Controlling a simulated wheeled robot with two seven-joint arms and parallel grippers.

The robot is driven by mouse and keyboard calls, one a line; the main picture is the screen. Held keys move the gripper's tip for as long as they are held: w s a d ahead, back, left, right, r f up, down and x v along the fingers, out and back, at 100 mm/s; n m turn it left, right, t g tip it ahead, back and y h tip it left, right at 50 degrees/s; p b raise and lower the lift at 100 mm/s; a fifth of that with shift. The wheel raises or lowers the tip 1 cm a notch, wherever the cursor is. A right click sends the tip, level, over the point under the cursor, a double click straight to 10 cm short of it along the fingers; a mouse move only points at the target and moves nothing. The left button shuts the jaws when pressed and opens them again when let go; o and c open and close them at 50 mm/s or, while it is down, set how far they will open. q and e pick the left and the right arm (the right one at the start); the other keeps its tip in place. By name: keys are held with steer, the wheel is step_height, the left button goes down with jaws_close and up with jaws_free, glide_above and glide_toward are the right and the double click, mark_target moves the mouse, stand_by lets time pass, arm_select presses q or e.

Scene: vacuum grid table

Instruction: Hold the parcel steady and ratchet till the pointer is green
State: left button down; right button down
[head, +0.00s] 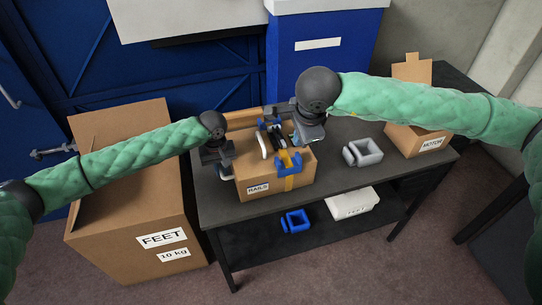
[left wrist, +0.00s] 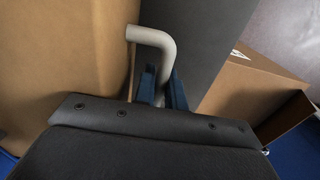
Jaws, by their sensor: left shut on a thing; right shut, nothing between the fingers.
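The cardboard parcel (head: 250,172), labelled RAILS, stands on the dark table. An orange strap (head: 289,183) runs over it, with a blue and yellow ratchet device (head: 288,163) on top. A pale bent lever (head: 263,146) stands beside the device. My left gripper (head: 229,171) is at the parcel's left side. In the left wrist view its blue fingers (left wrist: 160,88) are shut on a pale grey bent handle (left wrist: 150,37) beside the parcel (left wrist: 60,60). My right gripper (head: 299,138) is shut and empty over the parcel's right rear; its fingertips are mostly hidden. I cannot make out the pointer or its colour.
A large open FEET carton (head: 130,215) stands left of the table (head: 345,190). A grey holder (head: 362,153) and a MOTOR box (head: 408,138) are on the table's right. A blue bin (head: 296,221) and a white box (head: 352,203) sit on the lower shelf.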

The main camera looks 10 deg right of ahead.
arm_select(q)
steer(key=c, duration=1.4)
jaws_free()
steer(key=shift+o, duration=0.2)
steer(key=shift+r, duration=0.15)
